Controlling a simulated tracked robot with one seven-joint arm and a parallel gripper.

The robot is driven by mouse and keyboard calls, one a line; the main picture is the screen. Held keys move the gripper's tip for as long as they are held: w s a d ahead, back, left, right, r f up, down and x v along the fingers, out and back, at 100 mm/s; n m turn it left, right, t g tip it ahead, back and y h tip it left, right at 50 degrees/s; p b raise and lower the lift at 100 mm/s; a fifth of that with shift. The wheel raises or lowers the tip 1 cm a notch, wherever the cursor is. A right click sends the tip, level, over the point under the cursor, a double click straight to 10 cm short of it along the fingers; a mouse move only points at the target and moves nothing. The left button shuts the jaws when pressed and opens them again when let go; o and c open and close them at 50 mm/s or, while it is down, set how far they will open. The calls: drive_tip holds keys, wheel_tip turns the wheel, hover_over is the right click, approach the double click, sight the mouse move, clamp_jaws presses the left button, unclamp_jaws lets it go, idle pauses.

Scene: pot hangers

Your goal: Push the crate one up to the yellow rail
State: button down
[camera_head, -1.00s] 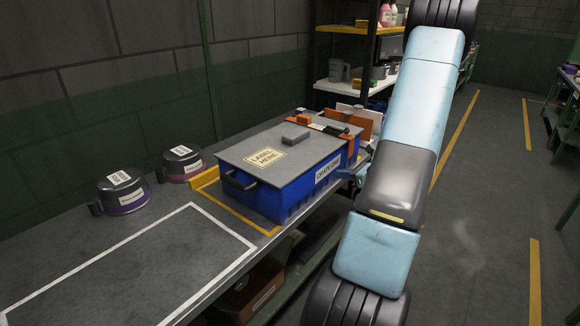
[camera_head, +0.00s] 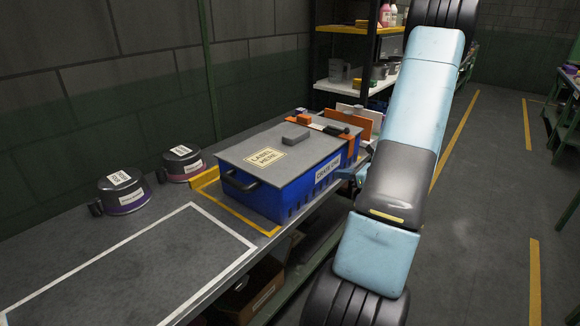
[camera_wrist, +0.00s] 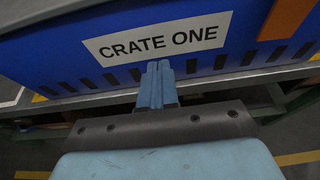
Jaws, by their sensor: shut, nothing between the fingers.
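The crate one (camera_head: 300,193) is a blue crate with a grey lid and a white "CRATE ONE" label. It stands upright on the workbench, with a black handle on its near end. The yellow rail (camera_head: 205,179) shows at the crate's back left, towards the wall; the crate hides part of it, and I cannot tell whether they touch. My gripper (camera_head: 346,176) is shut and empty at the crate's labelled aisle side. In the wrist view its fingertips (camera_wrist: 160,68) are at the lower edge of the label (camera_wrist: 158,40), touching or nearly touching it.
Two labelled dark pots (camera_head: 122,191) stand on the bench at the left. A white-outlined area (camera_head: 130,265) on the near bench is clear. A grey block (camera_head: 296,138) and an orange-and-black tool (camera_head: 330,128) lie on the lid. Shelves (camera_head: 350,60) stand behind.

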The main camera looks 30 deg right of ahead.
sight(328, 170)
drive_tip(key=shift+w, duration=0.1)
idle(0.5)
drive_tip(key=shift+w+a, duration=0.75)
drive_tip(key=shift+w, duration=1)
drive_tip(key=shift+w+a, duration=0.75)
drive_tip(key=shift+w, duration=0.95)
drive_tip(key=shift+w+a, duration=0.75)
drive_tip(key=shift+w, duration=1)
drive_tip(key=shift+s+d, duration=0.5)
drive_tip(key=shift+s, duration=0.6)
drive_tip(key=shift+s+d, duration=0.45)
drive_tip(key=shift+s, duration=0.6)
drive_tip(key=shift+s+d, duration=0.5)
drive_tip(key=shift+s, duration=0.6)
